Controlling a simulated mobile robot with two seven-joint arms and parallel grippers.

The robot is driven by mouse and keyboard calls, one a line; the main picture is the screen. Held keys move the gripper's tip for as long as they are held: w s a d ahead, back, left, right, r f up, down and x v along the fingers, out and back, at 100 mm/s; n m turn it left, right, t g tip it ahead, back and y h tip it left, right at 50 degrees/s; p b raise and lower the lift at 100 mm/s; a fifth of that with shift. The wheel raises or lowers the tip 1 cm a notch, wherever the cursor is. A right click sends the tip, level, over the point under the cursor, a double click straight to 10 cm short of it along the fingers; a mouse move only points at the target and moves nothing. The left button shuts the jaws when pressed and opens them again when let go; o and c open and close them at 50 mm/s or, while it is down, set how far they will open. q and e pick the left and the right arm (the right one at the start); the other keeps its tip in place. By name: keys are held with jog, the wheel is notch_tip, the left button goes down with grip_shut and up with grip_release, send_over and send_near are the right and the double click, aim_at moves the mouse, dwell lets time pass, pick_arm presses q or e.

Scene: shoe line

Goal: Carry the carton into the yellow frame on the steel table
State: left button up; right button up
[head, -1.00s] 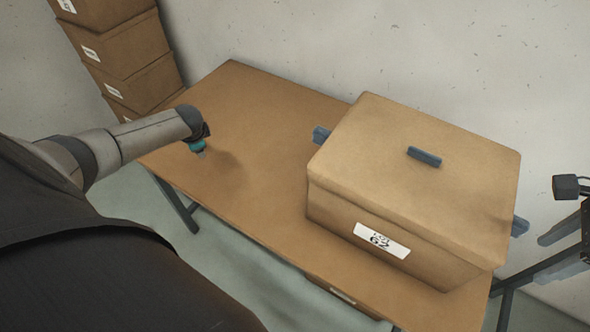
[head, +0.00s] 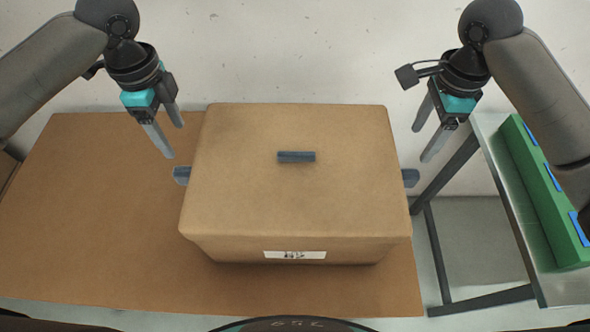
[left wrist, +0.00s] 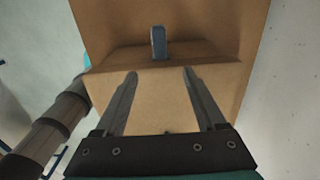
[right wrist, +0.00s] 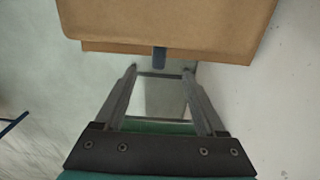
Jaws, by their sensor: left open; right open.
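The brown carton (head: 295,180) stands closed on the brown table, label (head: 294,255) toward me. It has a dark blue-grey left handle (head: 182,175), a right handle (head: 411,177) and a lid handle (head: 296,157). My left gripper (head: 173,140) is open and empty, just off the left side; the left wrist view shows a handle (left wrist: 158,42) beyond its fingertips. My right gripper (head: 420,146) is open and empty, off the right side; the right wrist view shows a handle (right wrist: 159,58) just past its fingertips. The yellow frame is not in view.
The brown table (head: 90,230) is bare left of the carton. A grey steel-legged table (head: 565,287) stands to the right, across a floor gap, bearing a long green object (head: 550,205) with blue patches. A pale wall (head: 290,50) is close behind.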

aim_at(403, 173)
pick_arm(q)
notch_tip(403, 173, down, 15)
jog(key=shift+f, duration=0.1)
pick_arm(e)
notch_tip(403, 173, down, 15)
jog(key=shift+f, duration=0.1)
pick_arm(q)
grip_shut()
pick_arm(e)
grip_shut()
dwell(1.3)
